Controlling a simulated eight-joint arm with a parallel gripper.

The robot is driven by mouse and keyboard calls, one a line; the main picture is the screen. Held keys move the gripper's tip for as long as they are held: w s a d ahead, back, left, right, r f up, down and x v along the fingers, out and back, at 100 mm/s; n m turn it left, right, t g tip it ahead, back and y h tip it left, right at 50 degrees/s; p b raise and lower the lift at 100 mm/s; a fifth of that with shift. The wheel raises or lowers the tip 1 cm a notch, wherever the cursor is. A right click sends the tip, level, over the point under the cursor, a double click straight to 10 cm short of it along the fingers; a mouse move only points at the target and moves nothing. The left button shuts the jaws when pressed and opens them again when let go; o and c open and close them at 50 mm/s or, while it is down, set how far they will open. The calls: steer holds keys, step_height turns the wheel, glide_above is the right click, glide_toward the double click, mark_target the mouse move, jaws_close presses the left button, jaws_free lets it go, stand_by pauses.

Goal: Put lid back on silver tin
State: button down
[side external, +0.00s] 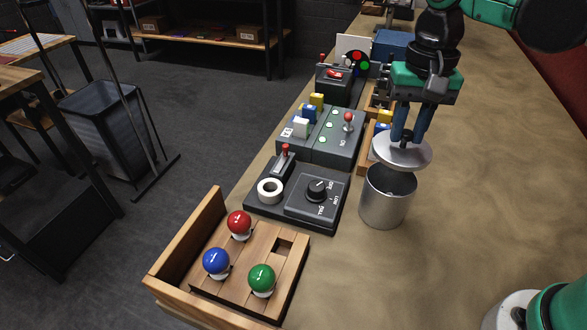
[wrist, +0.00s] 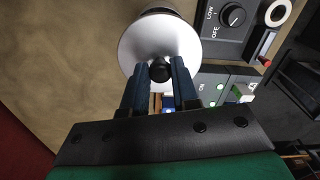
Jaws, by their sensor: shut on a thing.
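The silver tin (side external: 386,207) stands upright on the bench, right of the dial panel, with its mouth partly in view. The round silver lid (side external: 418,155) is above the tin, tilted a little and set off to the right and back, with a gap showing at the front. My gripper (side external: 405,135) points down and is shut on the lid's black knob. In the wrist view my gripper (wrist: 160,75) has a finger on each side of the knob, and the lid (wrist: 150,42) hides most of the tin below it.
Left of the tin is a dial panel (side external: 318,197) with a lever and a white ring. Button and switch boxes (side external: 335,145) stand behind it. A wooden tray (side external: 215,300) with red, blue and green balls is at the front left. The bench right of the tin is clear.

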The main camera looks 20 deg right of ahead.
steer(key=shift+f, duration=2.35)
steer(key=shift+f, duration=0.2)
steer(key=c, duration=0.6)
jaws_free()
steer(key=shift+o, duration=0.3)
steer(key=o, duration=0.4)
steer(key=shift+o, duration=0.2)
steer(key=shift+r, duration=3.55)
